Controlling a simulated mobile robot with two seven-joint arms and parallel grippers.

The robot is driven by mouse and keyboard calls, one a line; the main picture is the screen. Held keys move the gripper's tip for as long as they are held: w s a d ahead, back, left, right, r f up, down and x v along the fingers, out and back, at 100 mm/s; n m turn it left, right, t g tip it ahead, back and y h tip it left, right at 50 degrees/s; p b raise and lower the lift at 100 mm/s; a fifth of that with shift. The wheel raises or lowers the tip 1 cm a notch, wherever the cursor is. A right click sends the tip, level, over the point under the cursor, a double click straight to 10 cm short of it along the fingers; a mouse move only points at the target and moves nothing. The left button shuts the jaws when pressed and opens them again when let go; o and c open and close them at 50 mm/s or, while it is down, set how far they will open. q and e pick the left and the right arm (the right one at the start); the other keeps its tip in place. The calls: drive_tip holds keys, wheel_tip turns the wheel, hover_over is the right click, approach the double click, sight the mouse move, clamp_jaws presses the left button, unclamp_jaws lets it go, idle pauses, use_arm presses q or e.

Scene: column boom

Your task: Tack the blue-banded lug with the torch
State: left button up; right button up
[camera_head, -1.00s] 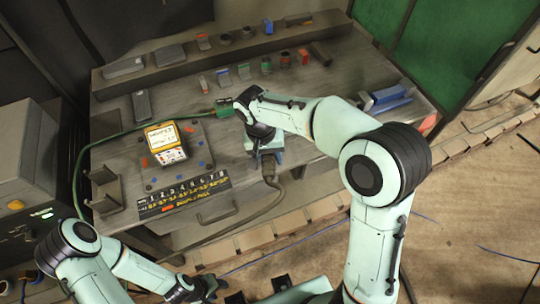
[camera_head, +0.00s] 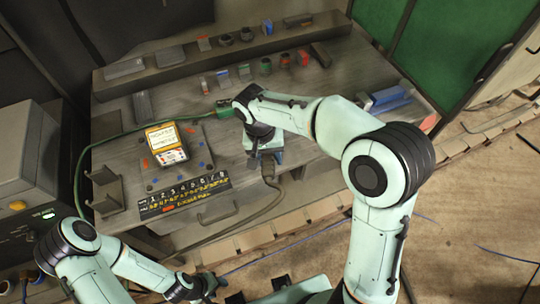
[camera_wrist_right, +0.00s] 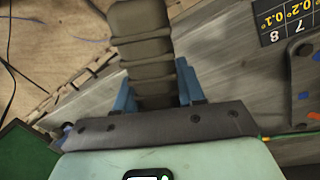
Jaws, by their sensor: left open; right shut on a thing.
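My right gripper (camera_head: 264,158) is shut on a dark ribbed handle, which I take to be the torch (camera_wrist_right: 143,45). In the right wrist view the handle sits between the blue fingers (camera_wrist_right: 158,88). A thick dark cable hangs from it over the bench's front edge. The torch tip is hidden. Small pieces with blue parts stand on the back shelf (camera_head: 268,27) and in the row before it (camera_head: 222,78); I cannot tell which is the blue-banded lug. My left gripper (camera_head: 214,287) is open and empty, low in front of the bench.
A yellow-and-white device (camera_head: 167,143) stands on a plate (camera_head: 200,148) with blue and orange spots. A numbered black strip (camera_head: 185,193) lies along the front. A green cable (camera_head: 110,135) crosses to a clamp. A blue block (camera_head: 388,97) is at right.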

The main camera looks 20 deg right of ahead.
sight(269, 157)
drive_tip(key=shift+s+a+r+p, duration=0.25)
drive_tip(key=shift+r+p, duration=0.2)
drive_tip(key=shift+r, duration=0.75)
drive_tip(key=shift+s+a+r+p, duration=0.25)
drive_tip(key=shift+r+p, duration=0.2)
drive_tip(key=shift+r, duration=0.75)
drive_tip(key=shift+s+a+r+p, duration=0.25)
drive_tip(key=shift+r+p, duration=0.2)
drive_tip(key=shift+r, duration=0.75)
use_arm(q)
drive_tip(key=w+r, duration=0.3)
drive_tip(key=r, duration=0.1)
drive_tip(key=shift+w, duration=0.4)
drive_tip(key=shift+s, duration=0.1)
